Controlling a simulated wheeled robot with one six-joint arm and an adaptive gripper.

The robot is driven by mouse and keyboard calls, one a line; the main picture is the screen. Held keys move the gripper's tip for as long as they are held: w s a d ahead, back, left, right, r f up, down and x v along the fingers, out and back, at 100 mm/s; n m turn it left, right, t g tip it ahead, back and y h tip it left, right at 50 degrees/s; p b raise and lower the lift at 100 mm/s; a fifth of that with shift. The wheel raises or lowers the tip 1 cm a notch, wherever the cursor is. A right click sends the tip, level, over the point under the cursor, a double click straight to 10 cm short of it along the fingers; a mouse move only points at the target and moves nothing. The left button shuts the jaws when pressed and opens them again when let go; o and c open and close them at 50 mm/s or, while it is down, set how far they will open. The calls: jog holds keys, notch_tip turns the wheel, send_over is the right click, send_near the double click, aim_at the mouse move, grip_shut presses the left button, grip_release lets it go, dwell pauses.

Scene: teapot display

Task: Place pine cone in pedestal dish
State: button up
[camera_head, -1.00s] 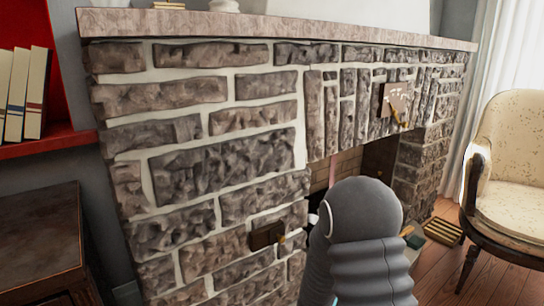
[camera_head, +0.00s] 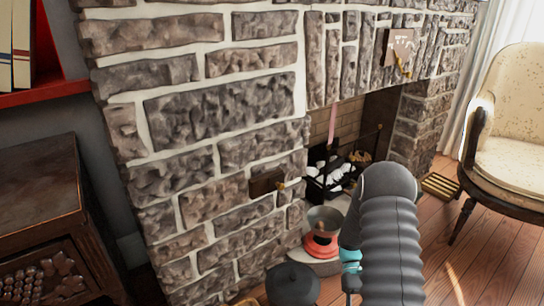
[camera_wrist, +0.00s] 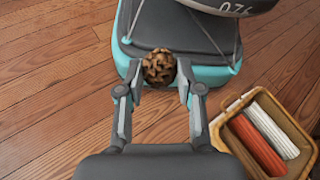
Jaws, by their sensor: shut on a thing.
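In the wrist view my gripper (camera_wrist: 159,82) is shut on a brown, scaly pine cone (camera_wrist: 159,67), held between the fingertips above my own teal-edged base. The head view does not show the gripper or the pine cone; my grey arm covers that area. A grey bowl (camera_head: 325,217) on a red, rounded base (camera_head: 320,244) stands by the hearth in the head view, just left of my arm. It may be the pedestal dish, but I cannot tell for sure. The wrist view does not show it.
A dark round pot (camera_head: 292,286) is in front of the red base. A stone fireplace (camera_head: 225,105) fills the middle, with a dark wooden cabinet (camera_head: 45,180) at left and a cream chair (camera_head: 515,120) at right. A basket (camera_wrist: 302,165) holds red and white rolls. Wood floor is open at right.

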jog(key=w+a+f+m+t+y+b, duration=0.1)
jog(key=w+a+f+m+t+y, duration=0.1)
jog(key=w+a+m+t+y, duration=0.55)
jog(key=w+a+r+m+t+y+b, duration=0.1)
jog(key=w+a+r+m+t+y, duration=0.1)
jog(key=w+m+t, duration=0.5)
jog(key=w+a+r+m+t+y, duration=0.1)
jog(key=w+r+m+t+y, duration=0.3)
jog(key=w, duration=0.7)
jog(key=g+h+b, duration=0.1)
jog(key=g, duration=0.1)
send_over(277, 285)
jog(key=shift+m, duration=0.45)
notch_tip(277, 285, down, 9)
jog(key=shift+f, duration=0.2)
jog(key=shift+f+b, duration=0.55)
jog(key=shift+f, duration=1.4)
